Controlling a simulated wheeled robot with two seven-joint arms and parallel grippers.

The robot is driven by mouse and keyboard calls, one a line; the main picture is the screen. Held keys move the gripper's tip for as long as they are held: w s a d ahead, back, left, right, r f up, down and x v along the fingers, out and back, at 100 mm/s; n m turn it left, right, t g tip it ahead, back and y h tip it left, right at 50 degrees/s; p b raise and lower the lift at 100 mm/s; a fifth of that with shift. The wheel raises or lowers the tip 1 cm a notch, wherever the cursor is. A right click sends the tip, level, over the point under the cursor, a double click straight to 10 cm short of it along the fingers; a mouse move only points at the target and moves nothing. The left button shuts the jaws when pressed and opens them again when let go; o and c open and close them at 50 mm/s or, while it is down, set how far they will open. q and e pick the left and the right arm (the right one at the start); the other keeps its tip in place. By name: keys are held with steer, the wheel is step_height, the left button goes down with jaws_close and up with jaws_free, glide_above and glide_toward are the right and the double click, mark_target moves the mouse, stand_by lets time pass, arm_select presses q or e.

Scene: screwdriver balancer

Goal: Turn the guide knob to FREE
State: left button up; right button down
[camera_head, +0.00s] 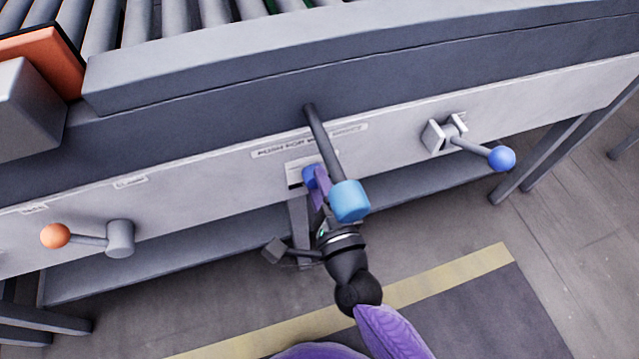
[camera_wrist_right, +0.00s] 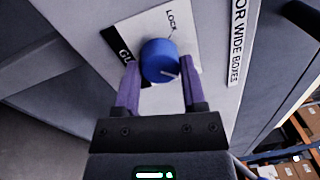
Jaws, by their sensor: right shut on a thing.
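The blue guide knob (camera_wrist_right: 158,58) sits on a white plate (camera_wrist_right: 190,50) in the right wrist view. The word LOCK is printed on the plate above it, and a dark label beside it is partly hidden. A pale pointer mark on the knob faces the lower right, away from LOCK. My right gripper (camera_wrist_right: 160,82) has its two purple fingers on either side of the knob, shut on it. In the head view the knob (camera_head: 308,176) shows at the front panel, partly covered by my right gripper (camera_head: 317,182). My left gripper is not in view.
A dark bar with a light-blue end (camera_head: 350,201) juts out just over my right gripper. A blue-ball lever (camera_head: 501,159) is at the right and an orange-ball lever (camera_head: 55,236) at the left. The floor in front has a yellow stripe (camera_head: 450,275).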

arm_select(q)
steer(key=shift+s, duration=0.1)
arm_select(e)
steer(key=shift+c, duration=2)
jaws_free()
steer(key=shift+o, duration=1.2)
arm_select(q)
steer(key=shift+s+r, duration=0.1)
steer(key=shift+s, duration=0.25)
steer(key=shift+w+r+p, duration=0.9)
steer(key=shift+p, duration=0.35)
arm_select(e)
steer(key=v, duration=1)
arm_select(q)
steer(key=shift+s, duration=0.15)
arm_select(e)
steer(key=shift+f, duration=0.1)
